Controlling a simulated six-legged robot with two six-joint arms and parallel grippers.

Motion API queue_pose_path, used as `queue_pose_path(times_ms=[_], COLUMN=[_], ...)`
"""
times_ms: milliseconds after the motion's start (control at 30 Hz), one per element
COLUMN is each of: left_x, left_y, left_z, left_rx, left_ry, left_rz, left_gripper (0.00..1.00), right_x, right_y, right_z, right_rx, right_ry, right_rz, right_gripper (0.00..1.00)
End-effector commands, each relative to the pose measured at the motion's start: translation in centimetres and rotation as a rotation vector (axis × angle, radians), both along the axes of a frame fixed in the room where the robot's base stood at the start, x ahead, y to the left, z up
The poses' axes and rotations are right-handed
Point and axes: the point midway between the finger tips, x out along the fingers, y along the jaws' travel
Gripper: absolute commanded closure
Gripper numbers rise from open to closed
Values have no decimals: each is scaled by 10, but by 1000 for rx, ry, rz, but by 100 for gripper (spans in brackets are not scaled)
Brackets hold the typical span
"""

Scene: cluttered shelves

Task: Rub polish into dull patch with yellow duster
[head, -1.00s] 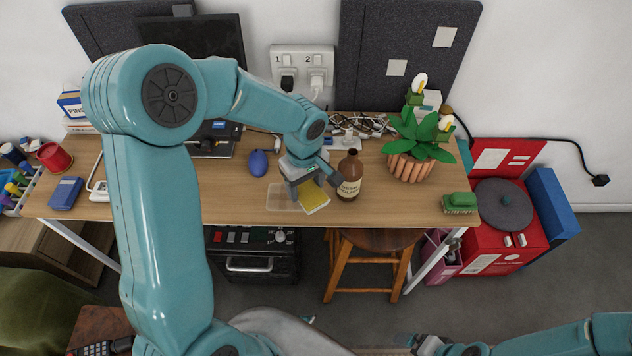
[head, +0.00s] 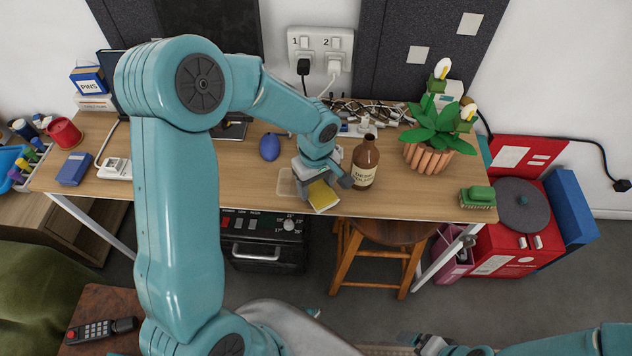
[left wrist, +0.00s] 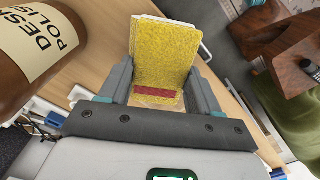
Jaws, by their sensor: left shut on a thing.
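My left gripper (head: 322,181) is shut on the yellow duster (head: 323,197), low over the desk near its front edge. In the left wrist view the fuzzy yellow duster (left wrist: 163,55), with a red strip, sits between the fingers (left wrist: 160,88). A pale, dull patch (head: 287,184) shows on the desk just left of the duster; the rest of it is hidden. I cannot tell whether the duster touches the desk. A brown polish bottle (head: 365,165) stands upright right of the gripper. My right gripper (head: 430,345) is partly visible at the bottom edge; its fingers are unclear.
A potted plant (head: 432,145) and a green brush (head: 478,197) stand to the right on the desk. A blue oval object (head: 270,147) lies behind the patch. A wooden stool (head: 382,235) is below. The desk between plant and brush has free room.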

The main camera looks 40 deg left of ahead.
Motion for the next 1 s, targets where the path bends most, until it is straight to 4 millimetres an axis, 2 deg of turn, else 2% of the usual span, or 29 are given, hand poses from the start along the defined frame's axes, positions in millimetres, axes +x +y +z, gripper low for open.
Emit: queue_pose_path(times_ms=[1000], left_x=[0], left_y=[0], left_z=[-8], left_rx=[0], left_ry=[0], left_rz=[0], left_gripper=[71], right_x=[0], right_y=[0], right_z=[-10], right_rx=[0], right_ry=[0], right_rz=[0], right_gripper=[5])
